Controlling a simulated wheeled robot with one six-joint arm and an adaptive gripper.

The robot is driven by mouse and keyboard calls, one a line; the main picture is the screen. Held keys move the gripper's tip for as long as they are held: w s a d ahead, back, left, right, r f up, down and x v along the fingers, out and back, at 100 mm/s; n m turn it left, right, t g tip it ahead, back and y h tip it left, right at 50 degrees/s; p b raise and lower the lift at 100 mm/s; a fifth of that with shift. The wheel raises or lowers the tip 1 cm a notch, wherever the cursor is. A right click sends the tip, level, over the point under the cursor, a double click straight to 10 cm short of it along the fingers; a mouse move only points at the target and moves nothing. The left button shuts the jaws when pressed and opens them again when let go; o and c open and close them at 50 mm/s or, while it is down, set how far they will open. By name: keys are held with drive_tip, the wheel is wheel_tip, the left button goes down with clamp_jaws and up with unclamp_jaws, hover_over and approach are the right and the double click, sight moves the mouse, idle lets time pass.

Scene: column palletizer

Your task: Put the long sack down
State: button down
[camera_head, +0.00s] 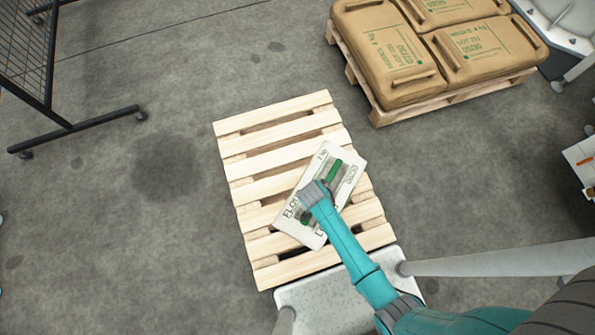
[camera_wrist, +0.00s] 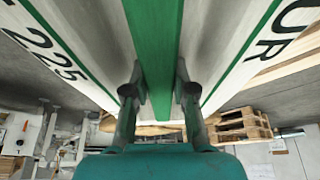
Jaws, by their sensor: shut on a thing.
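The long sack (camera_head: 345,165) is white with dark lettering, green printing and a green strip along its middle. In the head view it lies flat and at an angle over the lower right part of a bare wooden pallet (camera_head: 272,112). My gripper (camera_head: 318,195) is over the sack's middle and hides part of it. In the wrist view the sack (camera_wrist: 85,30) fills the top of the picture, and my gripper (camera_wrist: 159,78) is shut on its green strip. I cannot tell whether the sack touches the slats.
A second pallet (camera_head: 455,96) with several brown sacks (camera_head: 385,55) stands at the upper right. A dark mesh rack (camera_head: 30,50) on wheels is at the upper left. The pallet's far slats and the grey floor (camera_head: 120,230) to the left are clear.

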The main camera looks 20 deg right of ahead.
drive_tip(key=s+m, duration=0.1)
drive_tip(key=s+m+g, duration=0.1)
drive_tip(key=s+d+m, duration=0.1)
drive_tip(key=m, duration=0.1)
drive_tip(key=shift+f+h, duration=0.3)
drive_tip(key=shift+f, duration=0.1)
drive_tip(key=shift+s+d+f+m+g, duration=0.15)
drive_tip(key=shift+s+d+m+g, duration=0.15)
drive_tip(key=shift+s+m+g, duration=0.5)
drive_tip(key=shift+s+d+f+m+g, duration=0.1)
drive_tip(key=shift+s+d+m+g, duration=0.15)
drive_tip(key=shift+s+m, duration=0.65)
drive_tip(key=shift+w+d+f+m, duration=0.1)
drive_tip(key=shift+w+m, duration=0.2)
wheel_tip(320, 180, down, 10)
drive_tip(key=c, duration=0.9)
unclamp_jaws()
drive_tip(key=shift+s, duration=0.15)
drive_tip(key=shift+c, duration=0.2)
drive_tip(key=v, duration=1.2)
